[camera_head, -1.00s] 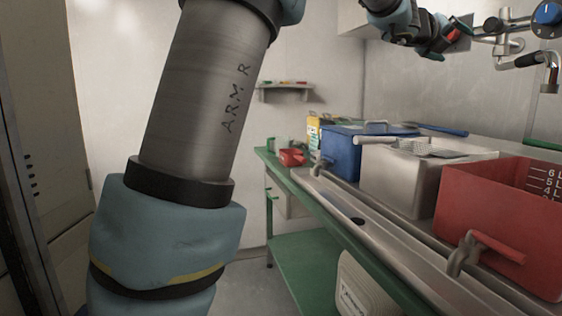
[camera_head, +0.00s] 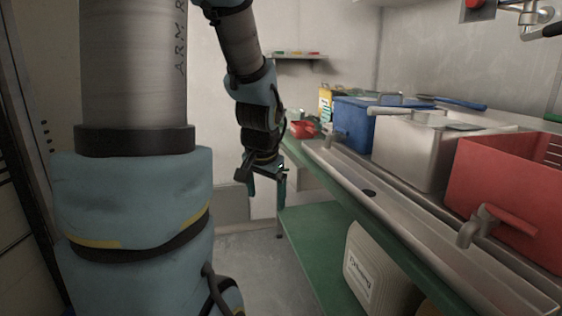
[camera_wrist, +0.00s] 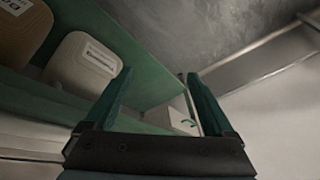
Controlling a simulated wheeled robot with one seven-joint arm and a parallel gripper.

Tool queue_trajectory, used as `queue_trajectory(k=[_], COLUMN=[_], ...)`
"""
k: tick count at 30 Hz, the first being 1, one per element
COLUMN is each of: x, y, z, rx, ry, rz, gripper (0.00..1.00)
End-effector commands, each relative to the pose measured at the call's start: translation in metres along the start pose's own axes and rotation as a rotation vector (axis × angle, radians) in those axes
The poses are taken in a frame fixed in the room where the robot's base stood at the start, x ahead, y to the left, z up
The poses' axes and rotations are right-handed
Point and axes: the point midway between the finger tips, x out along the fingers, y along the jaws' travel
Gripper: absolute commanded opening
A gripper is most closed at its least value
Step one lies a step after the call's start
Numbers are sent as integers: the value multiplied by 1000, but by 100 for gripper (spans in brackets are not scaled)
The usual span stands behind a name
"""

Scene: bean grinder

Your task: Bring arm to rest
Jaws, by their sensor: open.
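My gripper (camera_head: 268,188) hangs at the end of my arm in the head view, left of the green counter's far end. It points down and is empty. In the wrist view its two green fingers (camera_wrist: 152,92) stand wide apart with nothing between them. Beyond the fingers are the green lower shelf, a pale box and the floor. My upper arm fills the left of the head view and hides part of the room behind it.
The green counter (camera_head: 330,188) carries a steel trough (camera_head: 425,232), a blue bin (camera_head: 352,122), a steel bin (camera_head: 405,152) and a red bin (camera_head: 500,190) with taps. A white canister (camera_head: 372,280) stands on the green lower shelf (camera_head: 318,245). Floor (camera_head: 270,255) left of the counter is clear.

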Motion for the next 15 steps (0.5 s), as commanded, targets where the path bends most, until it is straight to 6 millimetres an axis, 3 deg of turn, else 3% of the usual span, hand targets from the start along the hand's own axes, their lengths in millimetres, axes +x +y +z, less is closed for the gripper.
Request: queue_trajectory(k=[1, 7, 9, 15], x=[2, 4, -19, -58], y=[1, 21, 17, 10], z=[26, 109, 96, 81], rx=[-91, -427, -415, -409], ry=[-52, -239, -229, -227], rz=[17, 74, 73, 73], gripper=[88, 88, 88, 88])
